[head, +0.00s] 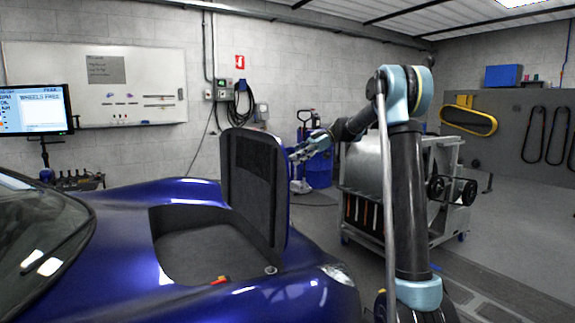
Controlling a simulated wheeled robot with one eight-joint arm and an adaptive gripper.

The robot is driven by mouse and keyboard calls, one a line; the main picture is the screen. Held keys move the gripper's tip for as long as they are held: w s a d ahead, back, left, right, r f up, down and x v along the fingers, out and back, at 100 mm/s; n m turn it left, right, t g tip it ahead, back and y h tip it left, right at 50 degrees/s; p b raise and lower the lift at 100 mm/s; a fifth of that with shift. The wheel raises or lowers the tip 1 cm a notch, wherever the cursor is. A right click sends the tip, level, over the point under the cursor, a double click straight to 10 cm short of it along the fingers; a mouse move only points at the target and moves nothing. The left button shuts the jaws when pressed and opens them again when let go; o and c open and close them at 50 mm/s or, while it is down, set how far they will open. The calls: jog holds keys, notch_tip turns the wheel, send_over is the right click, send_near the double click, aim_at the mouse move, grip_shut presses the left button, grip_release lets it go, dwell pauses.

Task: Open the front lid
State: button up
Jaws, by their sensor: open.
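The front lid (257,185) of the blue car (110,230) stands raised, close to upright, at the right side of the front compartment. Its dark lined inner face shows, and a thin blue edge runs along its right side. The open compartment (205,258) below has a dark lining and looks empty. My gripper (296,155) is at the upper right edge of the lid, open, with its fingers pointing left toward it. I cannot tell whether the fingers touch the lid. My arm reaches in from the right.
A small red-orange piece (220,280) lies at the compartment's near rim. A grey wheeled cart (372,190) stands behind my arm. A blue drum (318,170) stands behind the gripper. A monitor (36,110) is at the far left. The floor at right (510,230) is mostly clear.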

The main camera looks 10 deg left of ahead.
jog(key=shift+d+r, duration=0.25)
jog(key=shift+d, duration=0.1)
